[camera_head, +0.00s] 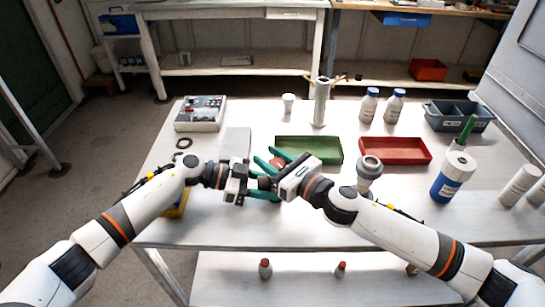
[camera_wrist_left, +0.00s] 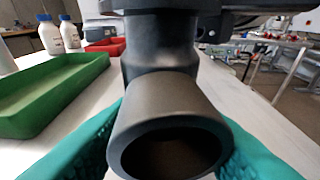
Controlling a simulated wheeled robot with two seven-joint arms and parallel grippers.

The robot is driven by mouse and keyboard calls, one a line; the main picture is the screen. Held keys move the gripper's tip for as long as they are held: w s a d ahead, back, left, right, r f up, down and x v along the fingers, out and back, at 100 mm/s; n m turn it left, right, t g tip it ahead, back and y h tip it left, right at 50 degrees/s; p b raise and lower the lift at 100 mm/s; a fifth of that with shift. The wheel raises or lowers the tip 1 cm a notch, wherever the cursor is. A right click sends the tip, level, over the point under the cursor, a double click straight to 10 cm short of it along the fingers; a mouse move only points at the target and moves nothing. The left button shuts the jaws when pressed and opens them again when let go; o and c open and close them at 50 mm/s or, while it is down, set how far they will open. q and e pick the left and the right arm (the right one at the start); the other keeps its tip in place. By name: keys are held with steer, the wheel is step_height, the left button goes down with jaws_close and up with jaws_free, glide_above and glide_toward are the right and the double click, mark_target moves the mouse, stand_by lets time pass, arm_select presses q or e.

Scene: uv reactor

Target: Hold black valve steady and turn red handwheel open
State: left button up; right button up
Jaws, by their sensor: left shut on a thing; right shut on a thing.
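The black valve (camera_wrist_left: 160,105) fills the middle of the left wrist view, its round pipe opening facing the camera. The teal fingers of my left gripper (camera_wrist_left: 168,150) are shut on its body, one on each side. In the head view the valve (camera_head: 264,183) is a small dark piece between my two grippers, mostly covered. My left gripper (camera_head: 258,190) comes to it from the left. My right gripper (camera_head: 272,160) comes from the right, its teal fingers shut around the red handwheel (camera_head: 277,163), of which only a small red patch shows.
A green tray (camera_head: 325,160) lies just behind my right gripper, with a red tray (camera_head: 400,161) to its right. A grey funnel-like piece (camera_head: 369,165) stands by my right arm. White bottles (camera_head: 370,103) and a control box (camera_head: 200,115) stand farther back.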

steer(key=shift+s+a+n+g+y, duration=0.1)
steer(key=shift+s+n+g+y, duration=0.05)
steer(key=shift+n+g+y, duration=1.15)
steer(key=shift+s+a+n+g+y, duration=0.1)
steer(key=shift+n+g+y, duration=0.7)
steer(key=shift+g, duration=1)
steer(key=shift+n, duration=0.3)
steer(key=o, duration=1)
steer(key=shift+r, duration=0.1)
step_height(320, 180, up, 10)
steer(key=shift+f, duration=0.15)
